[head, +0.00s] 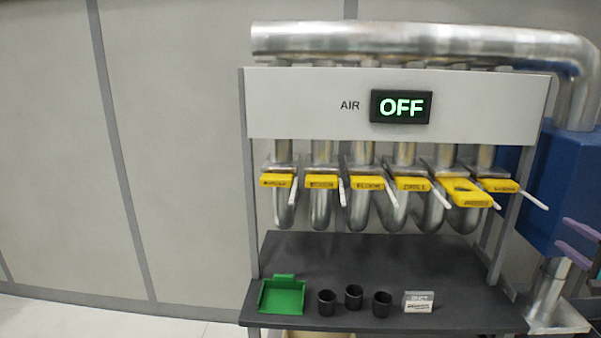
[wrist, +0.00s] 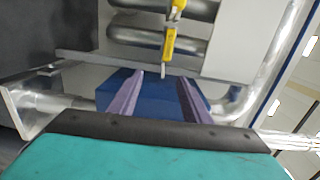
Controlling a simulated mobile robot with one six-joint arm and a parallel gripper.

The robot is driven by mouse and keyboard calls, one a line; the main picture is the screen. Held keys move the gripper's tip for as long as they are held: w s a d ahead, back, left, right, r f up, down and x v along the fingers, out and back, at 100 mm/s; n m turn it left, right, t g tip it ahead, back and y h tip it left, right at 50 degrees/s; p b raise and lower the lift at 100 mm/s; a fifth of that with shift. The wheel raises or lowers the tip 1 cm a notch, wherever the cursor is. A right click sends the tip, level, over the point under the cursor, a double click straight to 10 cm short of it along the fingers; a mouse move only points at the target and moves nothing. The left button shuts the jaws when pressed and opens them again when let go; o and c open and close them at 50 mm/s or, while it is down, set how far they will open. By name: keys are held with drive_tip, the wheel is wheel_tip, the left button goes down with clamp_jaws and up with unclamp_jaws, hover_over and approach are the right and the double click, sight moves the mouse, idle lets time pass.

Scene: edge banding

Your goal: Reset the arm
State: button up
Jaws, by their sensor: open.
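My gripper (head: 568,236) shows at the right edge of the head view, to the right of the dark bench and in front of the blue box. Its two purple fingers are apart, with nothing seen between them. In the wrist view my gripper (wrist: 160,78) shows both fingers spread, with a blue surface behind them. Most of my arm is outside the head view.
A pipe rack with yellow-handled valves (head: 411,184) stands over the dark bench (head: 370,258). Its display (head: 401,107) reads OFF. A green tray (head: 282,297), three black cups (head: 354,297) and a small labelled block (head: 418,301) sit near the bench's front. The blue box (head: 560,180) stands right.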

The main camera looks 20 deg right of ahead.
drive_tip(key=w+a+f+n+g+y, duration=0.5)
drive_tip(key=w+a+f+n+y, duration=0.2)
drive_tip(key=w+a+f, duration=1.45)
drive_tip(key=a+f+n+g+y, duration=0.1)
drive_tip(key=a+f+n+g, duration=0.3)
drive_tip(key=a+f, duration=0.75)
drive_tip(key=a+f+n+g, duration=0.3)
drive_tip(key=a+f, duration=0.4)
drive_tip(key=a, duration=0.9)
drive_tip(key=s+a+f+n+g+h, duration=0.1)
drive_tip(key=s+a+f+n+g, duration=0.1)
drive_tip(key=s+a+f+n, duration=0.35)
drive_tip(key=s+a+f+n+g+h, duration=0.25)
drive_tip(key=a+f, duration=0.35)
drive_tip(key=a, duration=0.5)
drive_tip(key=s+f+g+b, duration=0.1)
drive_tip(key=s+f+g, duration=0.2)
drive_tip(key=s+f, duration=0.7)
drive_tip(key=s+f+g+b, duration=0.1)
drive_tip(key=s+f+g, duration=0.2)
drive_tip(key=s+f, duration=0.7)
drive_tip(key=s, duration=0.6)
drive_tip(key=shift+d+m+y, duration=0.15)
drive_tip(key=shift+m+y, duration=0.15)
drive_tip(key=shift+y, duration=0.05)
